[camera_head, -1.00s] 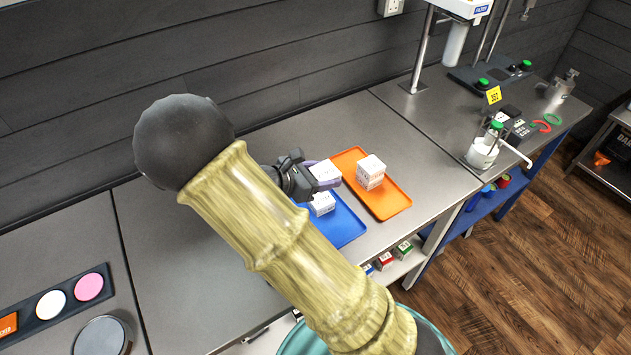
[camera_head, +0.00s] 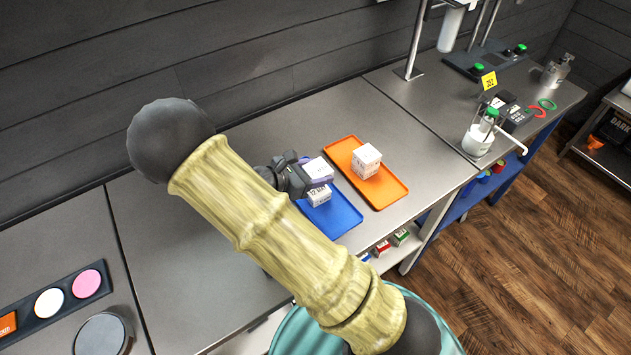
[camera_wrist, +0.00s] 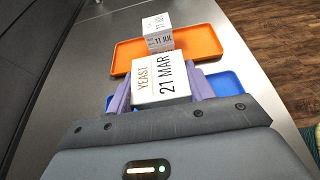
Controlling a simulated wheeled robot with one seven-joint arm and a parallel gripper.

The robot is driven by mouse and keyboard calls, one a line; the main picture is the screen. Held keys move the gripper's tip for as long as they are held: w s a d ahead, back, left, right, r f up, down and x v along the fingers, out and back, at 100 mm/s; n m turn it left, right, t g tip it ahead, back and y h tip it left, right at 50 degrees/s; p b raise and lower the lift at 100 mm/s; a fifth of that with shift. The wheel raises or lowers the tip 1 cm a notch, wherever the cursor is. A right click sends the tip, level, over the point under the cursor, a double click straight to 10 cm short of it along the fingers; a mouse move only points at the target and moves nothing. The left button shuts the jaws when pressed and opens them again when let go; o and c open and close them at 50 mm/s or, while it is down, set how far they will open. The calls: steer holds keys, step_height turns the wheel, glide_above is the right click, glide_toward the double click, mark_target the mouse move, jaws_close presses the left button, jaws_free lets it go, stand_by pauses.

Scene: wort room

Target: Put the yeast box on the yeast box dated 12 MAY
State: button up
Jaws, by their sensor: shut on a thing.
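My gripper (camera_head: 306,174) is shut on a white yeast box (camera_head: 319,169) over the blue tray (camera_head: 333,216). In the wrist view the held yeast box (camera_wrist: 161,79) reads YEAST 21 MAR and sits between the purple fingers of my gripper (camera_wrist: 162,90). The yeast box dated 12 MAY (camera_head: 319,195) stands on the blue tray, directly below the held box. In the head view the two look very close; I cannot tell whether they touch. In the wrist view the 12 MAY box is hidden behind the held one.
An orange tray (camera_head: 389,194) beside the blue one carries a white box (camera_head: 366,161) dated 11 JUL (camera_wrist: 158,40). A bottle with a green top (camera_head: 480,135) stands farther right. Small coloured boxes (camera_head: 382,248) sit on a shelf below. The grey counter at left is mostly clear.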

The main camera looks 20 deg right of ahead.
steer(key=shift+f, duration=0.15)
steer(key=shift+f+p, duration=0.3)
steer(key=shift+f, duration=1.8)
steer(key=o, duration=1)
steer(key=b+v, duration=0.2)
steer(key=v, duration=1)
steer(key=shift+r+b, duration=0.15)
steer(key=shift+b, duration=0.15)
